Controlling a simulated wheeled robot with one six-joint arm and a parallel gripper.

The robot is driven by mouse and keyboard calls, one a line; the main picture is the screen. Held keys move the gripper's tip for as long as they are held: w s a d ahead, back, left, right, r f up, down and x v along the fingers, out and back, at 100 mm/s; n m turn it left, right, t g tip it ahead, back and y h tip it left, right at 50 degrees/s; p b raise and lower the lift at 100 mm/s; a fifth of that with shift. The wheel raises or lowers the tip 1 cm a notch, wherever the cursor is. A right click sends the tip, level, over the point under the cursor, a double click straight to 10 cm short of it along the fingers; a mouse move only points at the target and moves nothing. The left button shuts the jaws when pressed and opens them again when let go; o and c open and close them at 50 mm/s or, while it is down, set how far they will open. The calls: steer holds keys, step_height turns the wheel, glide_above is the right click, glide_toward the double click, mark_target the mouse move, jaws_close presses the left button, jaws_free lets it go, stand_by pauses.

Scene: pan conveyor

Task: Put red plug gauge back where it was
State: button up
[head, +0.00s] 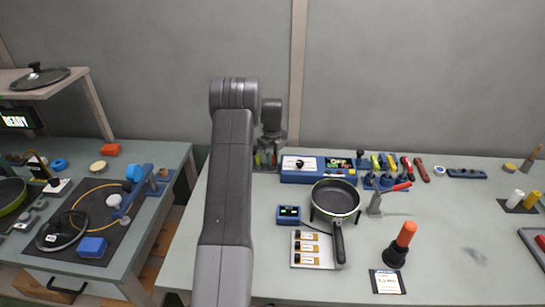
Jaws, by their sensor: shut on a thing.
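My gripper (270,146) is at the back of the bench, left of the blue control box, pointing down and partly hidden behind my arm. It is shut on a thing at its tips. A small red piece, seemingly the red plug gauge (273,158), shows just under the jaws. A green piece (257,158) stands beside it to the left. Both are at a dark low holder (262,168) on the bench. The view is too small to tell whether the red piece is seated in the holder or held above it.
An orange-topped black object (404,238) stands near the front. A side table with a pan lid (62,232) is at left.

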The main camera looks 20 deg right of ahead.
steer(key=o, duration=0.4)
steer(key=shift+f, duration=0.1)
steer(key=o, duration=0.5)
step_height(320, 180, up, 12)
steer(key=shift+r+b, duration=0.2)
steer(key=shift+b, duration=0.9)
